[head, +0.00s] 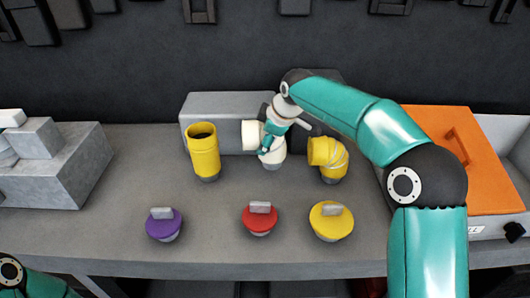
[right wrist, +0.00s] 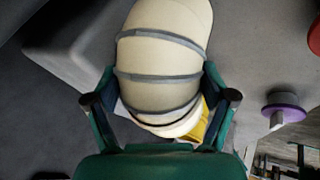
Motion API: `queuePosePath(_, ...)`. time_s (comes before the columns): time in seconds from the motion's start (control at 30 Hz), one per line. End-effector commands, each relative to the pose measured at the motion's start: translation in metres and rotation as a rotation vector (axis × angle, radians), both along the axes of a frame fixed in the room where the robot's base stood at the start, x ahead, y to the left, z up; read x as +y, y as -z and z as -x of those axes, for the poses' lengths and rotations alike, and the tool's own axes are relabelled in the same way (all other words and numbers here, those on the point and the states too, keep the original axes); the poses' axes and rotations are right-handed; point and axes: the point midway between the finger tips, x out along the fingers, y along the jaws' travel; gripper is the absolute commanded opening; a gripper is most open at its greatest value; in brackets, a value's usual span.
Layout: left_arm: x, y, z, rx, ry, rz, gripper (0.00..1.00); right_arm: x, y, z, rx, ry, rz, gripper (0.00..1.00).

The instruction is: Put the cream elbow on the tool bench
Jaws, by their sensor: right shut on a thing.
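The cream elbow (head: 250,134) is near the middle of the grey bench (head: 110,228), between a yellow straight duct and a yellow elbow. Its open mouth points left and its lower end is over a small grey base. My right gripper (head: 270,142) reaches down over it and partly hides it. In the right wrist view the cream elbow (right wrist: 160,60), with grey seam bands, fills the space between the two fingers, and the gripper is shut on it. I cannot tell whether it is lifted clear of its base. My left gripper is out of view.
The yellow straight duct (head: 204,152) and yellow elbow (head: 329,158) flank it closely. Purple (head: 164,226), red (head: 260,221) and yellow (head: 331,224) caps line the front. A grey block (head: 215,103) stands behind. An orange lid (head: 430,130) is at right, stacked grey blocks (head: 62,165) at left.

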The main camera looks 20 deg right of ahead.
Motion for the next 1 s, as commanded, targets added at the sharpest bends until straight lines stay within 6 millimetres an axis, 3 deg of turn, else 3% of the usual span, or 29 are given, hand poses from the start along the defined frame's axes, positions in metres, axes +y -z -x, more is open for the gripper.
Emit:
queuePosePath(0.4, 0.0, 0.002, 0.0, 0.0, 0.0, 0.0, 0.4, 0.0, 0.044, 0.0, 0.002, 0.0, 0.0, 0.4)
queuePosePath(0.63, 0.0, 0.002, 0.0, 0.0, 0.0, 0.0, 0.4, 0.0, 0.047, 0.0, 0.001, -0.001, 0.0, 0.4)
queuePosePath(0.67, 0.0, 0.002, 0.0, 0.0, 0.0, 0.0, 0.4, 0.0, 0.048, 0.001, 0.003, -0.002, 0.0, 0.84)
queuePosePath(0.7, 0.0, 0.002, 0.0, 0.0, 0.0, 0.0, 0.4, 0.0, 0.048, 0.001, 0.003, -0.002, 0.0, 0.91)
queuePosePath(0.77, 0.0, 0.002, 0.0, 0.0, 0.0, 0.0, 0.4, 0.001, 0.048, 0.001, 0.003, -0.002, 0.0, 1.0)
queuePosePath(1.0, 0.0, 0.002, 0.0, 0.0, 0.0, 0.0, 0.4, 0.001, 0.048, 0.0, 0.002, -0.002, 0.0, 1.0)
